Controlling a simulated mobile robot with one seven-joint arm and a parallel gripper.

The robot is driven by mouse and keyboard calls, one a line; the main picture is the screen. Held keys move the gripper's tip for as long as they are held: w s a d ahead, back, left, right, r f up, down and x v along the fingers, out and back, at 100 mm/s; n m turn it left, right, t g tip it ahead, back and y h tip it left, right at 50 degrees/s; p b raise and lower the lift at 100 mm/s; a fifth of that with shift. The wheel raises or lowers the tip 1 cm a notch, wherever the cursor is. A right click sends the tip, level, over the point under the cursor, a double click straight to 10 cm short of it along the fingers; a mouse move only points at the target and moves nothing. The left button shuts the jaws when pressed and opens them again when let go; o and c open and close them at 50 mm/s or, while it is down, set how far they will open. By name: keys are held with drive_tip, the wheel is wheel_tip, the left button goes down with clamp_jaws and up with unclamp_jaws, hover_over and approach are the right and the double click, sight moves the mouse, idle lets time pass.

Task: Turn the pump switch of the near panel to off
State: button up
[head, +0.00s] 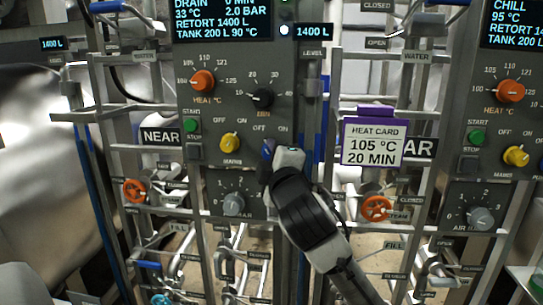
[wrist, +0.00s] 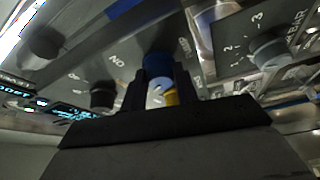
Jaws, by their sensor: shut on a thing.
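The near panel (head: 215,165) is grey and carries a NEAR label (head: 161,136) at its left. Its blue switch (head: 267,148), right of the yellow mains switch (head: 229,142) and below OFF and ON marks, is mostly hidden by my gripper (head: 274,158). I take this blue switch for the pump switch; its name label is covered. In the wrist view the blue switch (wrist: 157,66) sits between the two dark fingers of my gripper (wrist: 161,82), which are shut on it. I cannot tell which mark the switch points to.
An orange heat knob (head: 202,81) and a black minutes knob (head: 263,98) are above, and a grey air knob (head: 233,204) below. A purple-edged heat card (head: 374,142) hangs close at the right. An orange valve wheel (head: 376,208) is right of my arm.

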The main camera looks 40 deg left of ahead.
idle(0.3)
drive_tip(key=o, duration=1)
drive_tip(key=b+v, duration=0.4)
drive_tip(key=v, duration=1)
drive_tip(key=shift+a, duration=0.1)
